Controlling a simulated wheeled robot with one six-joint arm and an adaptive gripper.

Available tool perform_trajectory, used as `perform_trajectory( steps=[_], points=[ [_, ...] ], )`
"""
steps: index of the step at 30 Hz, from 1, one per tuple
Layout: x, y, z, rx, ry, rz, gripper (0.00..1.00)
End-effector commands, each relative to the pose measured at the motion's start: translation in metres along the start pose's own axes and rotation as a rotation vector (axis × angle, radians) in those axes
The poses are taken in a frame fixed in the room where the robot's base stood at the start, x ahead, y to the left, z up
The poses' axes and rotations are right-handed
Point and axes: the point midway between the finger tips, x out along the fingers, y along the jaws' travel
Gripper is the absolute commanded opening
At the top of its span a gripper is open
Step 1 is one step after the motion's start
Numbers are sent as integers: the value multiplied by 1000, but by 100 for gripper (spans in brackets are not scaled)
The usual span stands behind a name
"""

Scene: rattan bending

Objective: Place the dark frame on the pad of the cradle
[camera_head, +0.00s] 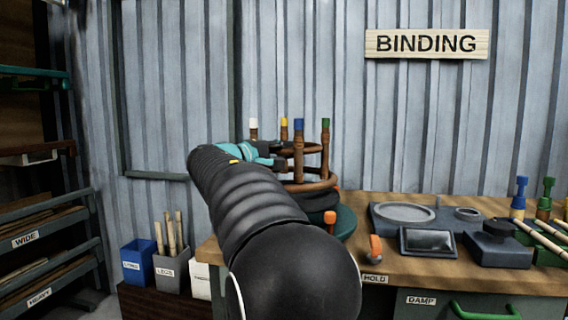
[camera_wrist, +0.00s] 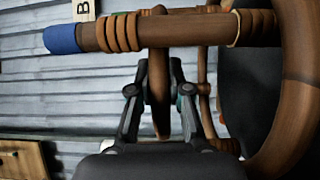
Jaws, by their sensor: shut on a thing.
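The dark brown rattan frame (camera_head: 298,155) stands with its legs pointing up, tipped white, yellow, blue and green. My gripper (camera_head: 278,162) reaches it from the left. In the wrist view my gripper (camera_wrist: 159,92) is shut on a thin brown rail of the frame (camera_wrist: 195,33), and a blue-tipped leg crosses above the fingers. The cradle (camera_head: 345,222) is a round teal base with orange knobs on the bench. Its black pad (camera_head: 322,199) lies just under the frame's lower ring. I cannot tell whether ring and pad touch. My arm hides the cradle's left side.
The wooden bench (camera_head: 380,258) holds a grey tray (camera_head: 404,213), a dark block (camera_head: 497,243) and an orange clamp (camera_head: 375,248) to the right. Blue (camera_head: 138,262) and grey (camera_head: 172,270) bins stand at the left. A corrugated wall is behind.

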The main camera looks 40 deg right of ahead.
Motion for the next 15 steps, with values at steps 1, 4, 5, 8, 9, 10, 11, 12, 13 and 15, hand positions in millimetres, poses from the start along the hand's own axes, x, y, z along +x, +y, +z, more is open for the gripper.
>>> perform_trajectory(
  steps=[1, 4, 5, 8, 9, 10, 11, 12, 13, 15],
  points=[
    [0, -6, 1, -2, 0, 2, 0],
    [-1, -18, 1, -1, 0, 2, 0],
    [-1, -21, 1, 0, 0, 2, 0],
    [-1, -26, 1, 0, 1, 2, 0],
    [-1, -27, 1, 1, 1, 3, 0],
    [-1, -27, 1, 1, 1, 3, 0],
    [-1, -27, 1, 1, 1, 3, 0],
    [-1, -27, 1, 1, 1, 3, 0],
    [-1, -27, 1, 1, 1, 2, 0],
    [-1, -30, 0, -2, 0, -1, 20]
  ],
)
